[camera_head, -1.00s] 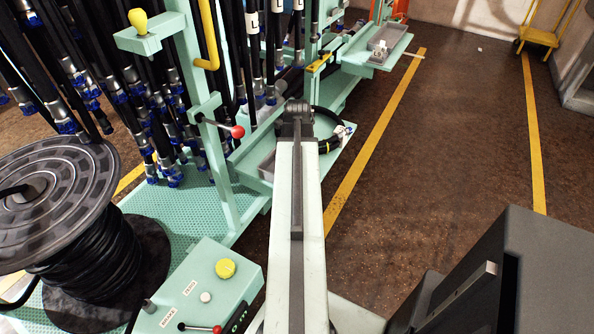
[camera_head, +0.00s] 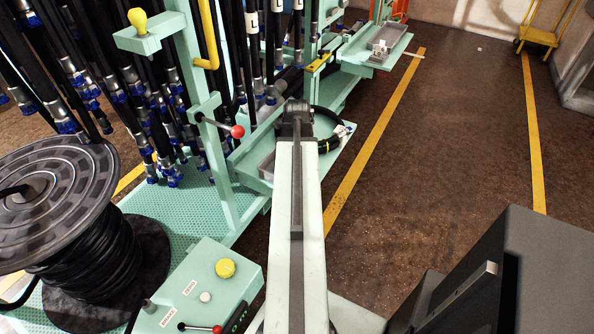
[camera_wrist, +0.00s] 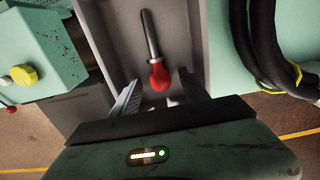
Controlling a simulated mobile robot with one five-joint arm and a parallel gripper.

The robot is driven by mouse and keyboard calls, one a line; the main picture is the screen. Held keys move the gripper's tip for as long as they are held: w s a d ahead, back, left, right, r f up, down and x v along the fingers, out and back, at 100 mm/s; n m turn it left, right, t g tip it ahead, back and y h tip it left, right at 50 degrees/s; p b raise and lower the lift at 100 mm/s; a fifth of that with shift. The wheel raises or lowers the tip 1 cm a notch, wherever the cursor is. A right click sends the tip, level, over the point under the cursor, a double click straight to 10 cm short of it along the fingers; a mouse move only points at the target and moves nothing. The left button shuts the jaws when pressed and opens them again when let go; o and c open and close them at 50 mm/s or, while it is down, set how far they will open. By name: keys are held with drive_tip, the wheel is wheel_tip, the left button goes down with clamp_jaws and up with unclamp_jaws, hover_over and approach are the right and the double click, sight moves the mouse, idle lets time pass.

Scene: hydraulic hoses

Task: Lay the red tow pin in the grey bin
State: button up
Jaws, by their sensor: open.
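The red tow pin (camera_wrist: 157,76) shows in the wrist view, with a red handle towards me and a steel shaft pointing away. It lies inside the grey bin (camera_wrist: 192,38), along its length. My gripper (camera_wrist: 159,92) is open, with one finger on each side of the handle's near end; the fingers look apart from it. In the head view the grey bin (camera_head: 265,165) sits on the green shelf, partly hidden behind my arm. The pin cannot be made out there.
A green rack with black hoses (camera_head: 140,90) and a hose reel (camera_head: 50,200) stand on the left. Black hoses (camera_wrist: 262,50) lie right of the bin in the wrist view. Another grey tray (camera_head: 378,55) stands farther back. The floor (camera_head: 440,170) on the right is clear.

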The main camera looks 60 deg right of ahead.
wheel_tip(320, 180, up, 7)
drive_tip(key=p, duration=0.6)
drive_tip(key=shift+r, duration=0.1)
idle(0.3)
